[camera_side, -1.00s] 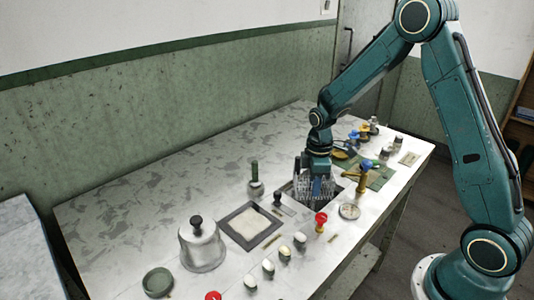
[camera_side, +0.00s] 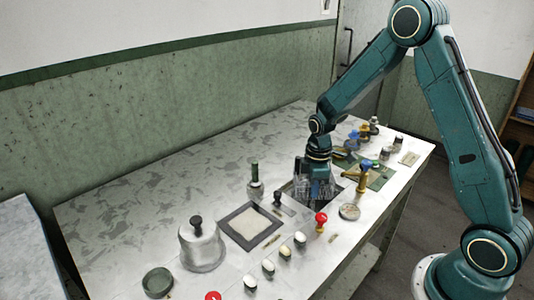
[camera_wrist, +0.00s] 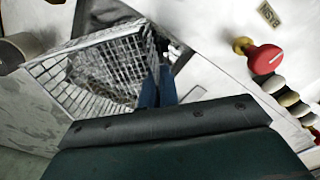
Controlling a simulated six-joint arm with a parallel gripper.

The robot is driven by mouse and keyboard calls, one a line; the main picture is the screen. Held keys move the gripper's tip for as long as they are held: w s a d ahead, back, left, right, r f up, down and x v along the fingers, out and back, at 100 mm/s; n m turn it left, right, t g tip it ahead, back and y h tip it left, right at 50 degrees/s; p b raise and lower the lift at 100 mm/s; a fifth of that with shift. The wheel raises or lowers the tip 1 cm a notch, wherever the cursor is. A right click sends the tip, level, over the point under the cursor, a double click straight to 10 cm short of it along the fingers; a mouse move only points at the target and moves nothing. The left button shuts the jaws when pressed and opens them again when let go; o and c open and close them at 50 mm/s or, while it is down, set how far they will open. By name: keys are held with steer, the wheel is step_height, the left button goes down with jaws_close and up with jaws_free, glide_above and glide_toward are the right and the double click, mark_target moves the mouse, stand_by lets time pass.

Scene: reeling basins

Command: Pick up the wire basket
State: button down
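The wire basket (camera_side: 303,189) is at the dark square opening (camera_side: 338,202) in the bench top, in the side view. In the wrist view the basket (camera_wrist: 85,70) shows its pale grid walls and open top at upper left. My gripper (camera_side: 316,188) points down at the basket. In the wrist view its blue fingers (camera_wrist: 157,88) are close together at the basket's near right corner. The fingertips are partly hidden, so I cannot tell whether they are closed on the wire.
A brass tool with a blue knob (camera_side: 365,172) stands close on the right. A framed pale panel (camera_side: 249,226) and a metal bell (camera_side: 201,247) are left. The back left bench is clear.

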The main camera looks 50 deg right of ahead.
steer(key=shift+r, duration=0.15)
step_height(320, 180, up, 20)
stand_by(0.9)
steer(key=shift+f, duration=0.2)
stand_by(0.3)
steer(key=d+f+n, duration=0.1)
steer(key=f+n, duration=0.2)
steer(key=f, duration=0.3)
steer(key=s+d+f+n, duration=0.1)
steer(key=f+n, duration=0.2)
steer(key=f, duration=0.4)
steer(key=s+d+f+n, duration=0.1)
steer(key=f+n, duration=0.2)
steer(key=f, duration=0.3)
steer(key=shift+d+f, duration=0.2)
steer(key=shift+d, duration=0.15)
steer(key=shift+f, duration=0.15)
steer(key=shift+f, duration=3.2)
steer(key=shift+f, duration=0.65)
